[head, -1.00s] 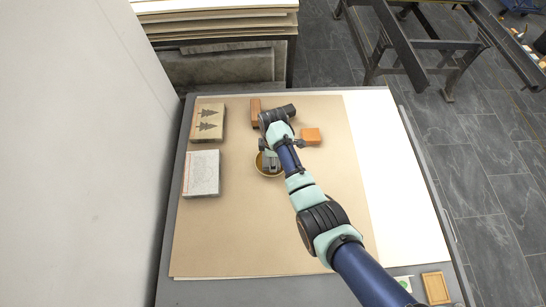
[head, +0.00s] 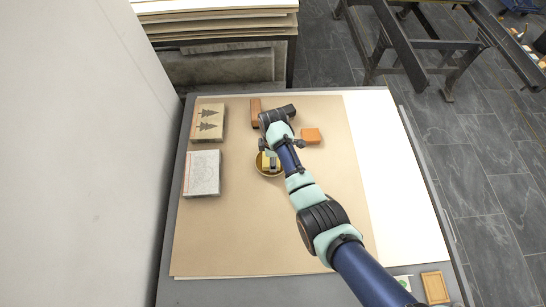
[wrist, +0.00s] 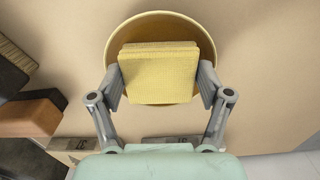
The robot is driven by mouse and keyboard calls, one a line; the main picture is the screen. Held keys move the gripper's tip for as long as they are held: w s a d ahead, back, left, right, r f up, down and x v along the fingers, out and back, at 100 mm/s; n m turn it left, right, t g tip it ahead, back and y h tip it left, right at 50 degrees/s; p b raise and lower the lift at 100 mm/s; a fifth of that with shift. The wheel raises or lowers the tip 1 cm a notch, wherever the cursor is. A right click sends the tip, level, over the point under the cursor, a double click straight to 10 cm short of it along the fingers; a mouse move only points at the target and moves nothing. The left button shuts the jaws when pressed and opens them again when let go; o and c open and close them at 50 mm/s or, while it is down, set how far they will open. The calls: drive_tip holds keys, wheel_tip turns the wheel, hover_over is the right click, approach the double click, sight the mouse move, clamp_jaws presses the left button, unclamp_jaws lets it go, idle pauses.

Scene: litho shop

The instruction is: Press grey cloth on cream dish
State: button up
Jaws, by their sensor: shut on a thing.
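A folded yellow cloth pad (wrist: 158,78) is between the two grey fingers of my gripper (wrist: 160,88) in the wrist view. My gripper is shut on its two sides. A round dish (wrist: 160,21) with a cream-tan rim lies behind the pad, which covers much of its inside. In the head view, my gripper (head: 269,160) is over the dish (head: 262,174), with a bit of yellow showing between the fingers. I cannot tell whether the pad touches the dish. No grey cloth shows; the held pad looks yellow.
A tree-print block (head: 208,123) and a grey-white block (head: 202,174) lie left of the dish. An orange block (head: 311,136) lies to the right, a brown block (head: 255,112) behind. A small wooden frame (head: 436,288) is at front right. The front of the brown sheet (head: 250,240) is clear.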

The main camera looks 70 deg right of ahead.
drive_tip(key=shift+f, duration=0.1)
wheel_tip(320, 180, up, 7)
drive_tip(key=p, duration=0.7)
